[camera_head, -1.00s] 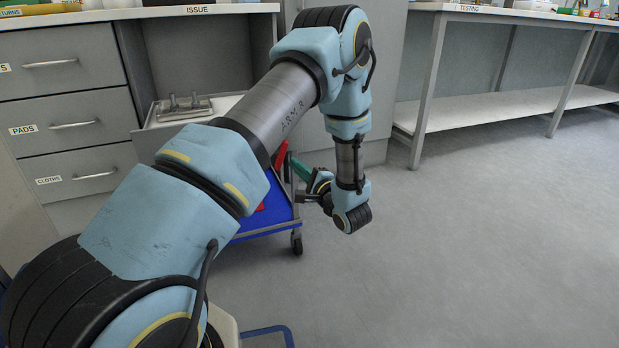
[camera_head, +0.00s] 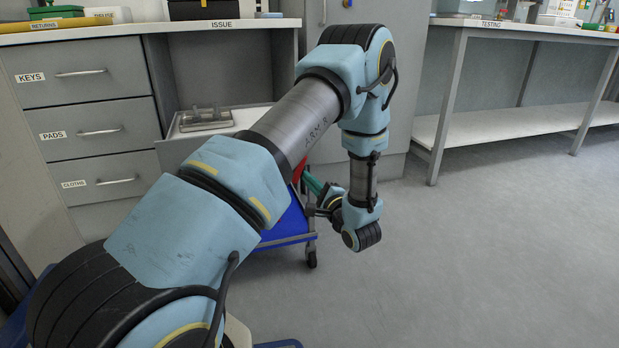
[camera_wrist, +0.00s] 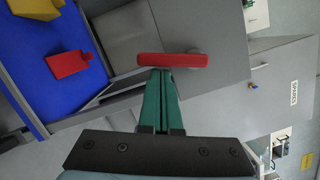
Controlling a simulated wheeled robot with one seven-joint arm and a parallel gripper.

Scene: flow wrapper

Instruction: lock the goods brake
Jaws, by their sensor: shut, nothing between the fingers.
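A red bar-shaped handle (camera_wrist: 173,61), which looks like the brake lever, lies crosswise at my fingertips in the wrist view. Behind it is a round grey knob or pivot (camera_wrist: 194,51) on a grey panel. My gripper (camera_wrist: 161,74) has green fingers, shut together with nothing between them. The tips point at the handle's left half; whether they touch it I cannot tell. In the head view the gripper (camera_head: 313,184) is low beside the blue trolley (camera_head: 290,228), with a bit of red (camera_head: 298,171) by it. My arm hides much of the trolley there.
On the blue surface in the wrist view are a red block (camera_wrist: 68,64) and a yellow object (camera_wrist: 35,8). A drawer cabinet (camera_head: 100,130) stands left, and a testing bench (camera_head: 520,120) right. The floor (camera_head: 480,260) to the right is clear.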

